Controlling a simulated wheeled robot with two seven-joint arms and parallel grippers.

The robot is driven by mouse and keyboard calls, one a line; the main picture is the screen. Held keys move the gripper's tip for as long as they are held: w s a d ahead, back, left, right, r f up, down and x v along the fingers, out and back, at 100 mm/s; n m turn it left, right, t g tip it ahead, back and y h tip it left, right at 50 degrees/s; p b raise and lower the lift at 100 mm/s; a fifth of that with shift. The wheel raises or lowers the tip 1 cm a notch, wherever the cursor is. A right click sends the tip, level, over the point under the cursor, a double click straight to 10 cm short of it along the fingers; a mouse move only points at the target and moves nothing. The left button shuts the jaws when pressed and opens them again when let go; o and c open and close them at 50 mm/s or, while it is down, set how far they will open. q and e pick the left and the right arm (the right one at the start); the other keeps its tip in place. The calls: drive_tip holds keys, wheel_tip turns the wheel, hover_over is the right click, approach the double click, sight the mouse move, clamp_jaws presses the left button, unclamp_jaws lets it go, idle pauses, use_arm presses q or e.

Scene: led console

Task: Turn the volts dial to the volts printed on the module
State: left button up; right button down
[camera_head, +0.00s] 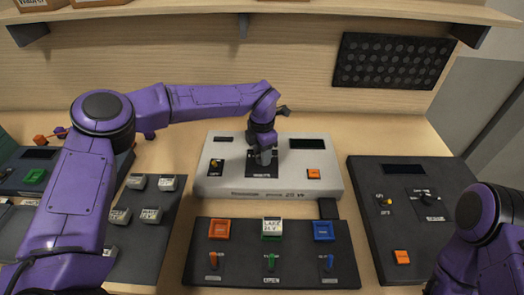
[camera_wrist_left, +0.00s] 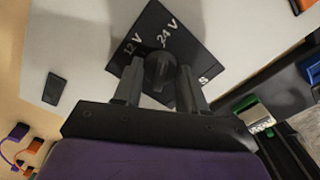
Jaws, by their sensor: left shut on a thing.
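The volts dial is a dark round knob (camera_wrist_left: 158,68) on a black plate (camera_wrist_left: 172,42) printed "12 V" and "24 V", with a third mark partly hidden beside my finger. The plate is on a light grey console (camera_head: 215,185) in the head view. My left gripper (camera_head: 264,156) comes down from above and is shut on the knob; its fingers (camera_wrist_left: 158,84) stand on either side of it in the wrist view. A white-labelled module (camera_head: 272,228) sits in the dark front panel; its small print is hard to read. My right gripper is out of view.
The dark front panel (camera_head: 200,270) has orange and blue modules and several coloured switches. Another dark console (camera_head: 375,225) stands on the right. Panels with grey labelled blocks (camera_head: 120,216) lie left. A shelf (camera_head: 300,10) runs overhead.

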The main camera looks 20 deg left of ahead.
use_arm(q)
drive_tip(key=shift+r, duration=0.1)
idle(0.3)
drive_tip(key=o, duration=1.1)
drive_tip(key=shift+c, duration=0.2)
drive_tip(key=shift+r, duration=0.25)
wheel_tip(320, 180, up, 10)
drive_tip(key=b, duration=0.3)
drive_tip(key=shift+d, duration=0.1)
